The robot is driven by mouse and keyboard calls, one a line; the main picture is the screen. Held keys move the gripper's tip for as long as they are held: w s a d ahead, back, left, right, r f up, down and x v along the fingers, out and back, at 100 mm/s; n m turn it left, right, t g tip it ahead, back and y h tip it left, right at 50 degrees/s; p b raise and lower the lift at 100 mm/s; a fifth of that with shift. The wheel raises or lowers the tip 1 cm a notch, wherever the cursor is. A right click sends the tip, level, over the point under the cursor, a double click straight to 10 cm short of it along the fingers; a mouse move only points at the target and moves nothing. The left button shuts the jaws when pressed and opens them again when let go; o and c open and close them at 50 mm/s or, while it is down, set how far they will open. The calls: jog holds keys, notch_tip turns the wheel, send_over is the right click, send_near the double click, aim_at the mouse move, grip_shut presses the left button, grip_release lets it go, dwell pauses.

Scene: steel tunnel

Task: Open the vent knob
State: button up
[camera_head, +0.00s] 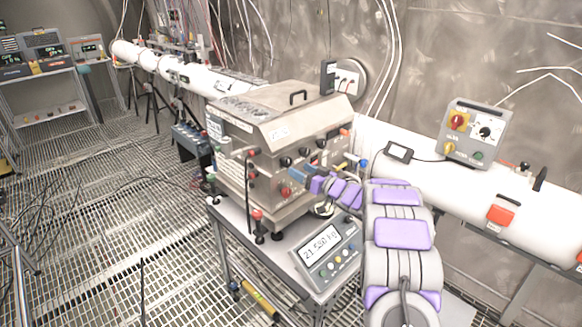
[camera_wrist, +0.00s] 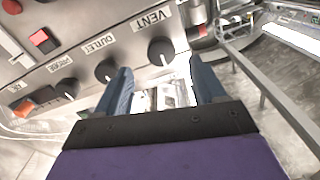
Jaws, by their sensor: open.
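The vent knob (camera_wrist: 160,51) is a round black knob with a white pointer line, on a grey metal panel in the wrist view. The VENT label (camera_wrist: 152,19) is beside it. My gripper (camera_wrist: 161,66) has two blue fingers, spread apart and empty. The knob shows in the gap between the fingertips, just beyond them; I see no contact. In the head view my gripper (camera_head: 301,177) is in front of the steel box's control panel, at the end of my purple-padded arm. I cannot pick out the vent knob there.
The outlet knob (camera_wrist: 106,70) and another black knob (camera_wrist: 68,88) sit in a row left of the vent knob. Red switches (camera_wrist: 43,40) are on the same panel. The steel box (camera_head: 275,125) stands on a cart beside a scale display (camera_head: 325,248). A white pipe (camera_head: 430,185) runs behind.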

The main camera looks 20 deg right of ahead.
aim_at(289, 163)
jog(key=x, duration=0.6)
jog(key=shift+b, duration=0.3)
jog(key=shift+c, duration=0.4)
jog(key=c, duration=1)
